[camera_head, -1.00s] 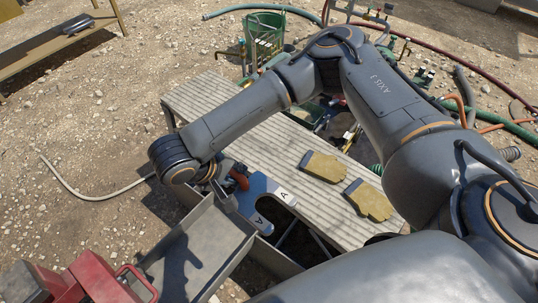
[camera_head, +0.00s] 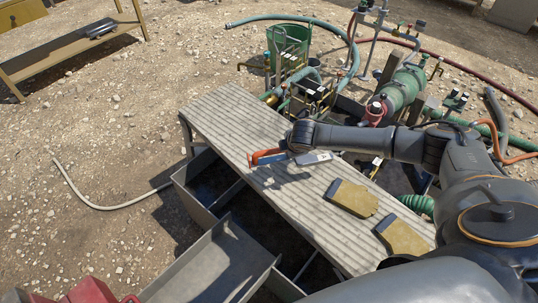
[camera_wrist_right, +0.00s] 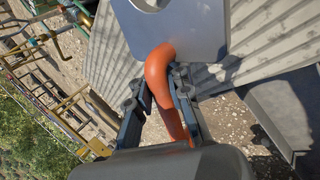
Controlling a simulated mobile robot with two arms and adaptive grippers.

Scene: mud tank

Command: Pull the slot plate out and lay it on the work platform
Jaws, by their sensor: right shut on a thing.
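The slot plate (camera_head: 315,157) is a flat grey-blue plate with an orange handle (camera_head: 265,157). It is over the pale ribbed work platform (camera_head: 225,125), near the platform's middle, and casts a shadow on the boards. In the right wrist view the plate (camera_wrist_right: 190,30) is seen face on, with the orange handle (camera_wrist_right: 158,68) running back between my fingers. My right gripper (camera_head: 287,156) is shut on the handle; its fingers (camera_wrist_right: 158,95) flank it in the wrist view. I cannot tell whether the plate touches the boards. My left gripper is out of view.
The open metal tank (camera_head: 195,210) and a grey chute (camera_head: 215,268) are in front. Valves and a green bucket (camera_head: 289,42) stand behind. The platform's left end is clear.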

